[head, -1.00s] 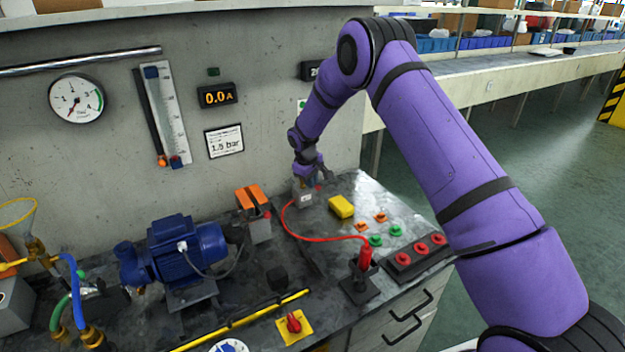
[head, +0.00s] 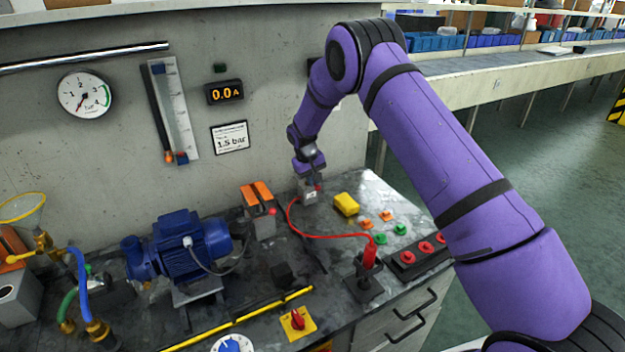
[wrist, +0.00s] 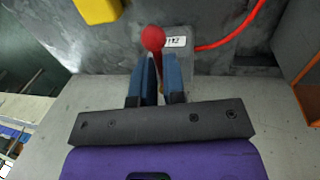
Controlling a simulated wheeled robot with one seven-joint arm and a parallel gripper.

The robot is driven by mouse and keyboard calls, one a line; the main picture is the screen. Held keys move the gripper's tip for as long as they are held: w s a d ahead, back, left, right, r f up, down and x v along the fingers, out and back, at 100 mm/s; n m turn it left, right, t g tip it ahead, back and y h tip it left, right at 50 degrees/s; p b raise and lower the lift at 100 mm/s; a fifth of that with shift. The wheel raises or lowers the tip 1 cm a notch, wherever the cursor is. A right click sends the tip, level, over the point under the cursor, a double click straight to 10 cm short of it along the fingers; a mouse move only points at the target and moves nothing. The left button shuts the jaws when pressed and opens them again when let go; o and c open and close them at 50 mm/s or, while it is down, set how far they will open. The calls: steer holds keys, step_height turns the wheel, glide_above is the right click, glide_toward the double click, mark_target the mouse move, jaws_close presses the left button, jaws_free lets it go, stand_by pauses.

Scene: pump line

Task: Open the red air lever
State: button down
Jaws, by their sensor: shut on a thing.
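The red air lever has a red ball knob (wrist: 153,38) on a small grey box (wrist: 180,44) with a white label. In the head view the box (head: 309,196) stands on the bench near the wall, with a bit of the red lever (head: 318,187) beside the fingers. My gripper (wrist: 157,62) is shut on the lever, its blue fingers close together just below the knob in the wrist view. In the head view my gripper (head: 309,180) is at the top of the box. The fingers hide most of the lever's shaft.
A red hose (head: 325,234) runs from the box to a red handle (head: 369,256) in a stand. A yellow block (head: 346,204) lies close to the right of the box. An orange-topped block (head: 257,195) and a blue motor (head: 190,240) stand to the left.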

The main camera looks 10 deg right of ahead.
steer(key=shift+s+d+f, duration=0.25)
steer(key=c, duration=1.2)
jaws_free()
steer(key=shift+r, duration=0.1)
steer(key=shift+a, duration=0.1)
steer(key=shift+r, duration=0.15)
step_height(320, 180, up, 10)
steer(key=a, duration=0.2)
steer(key=shift+s+r, duration=0.2)
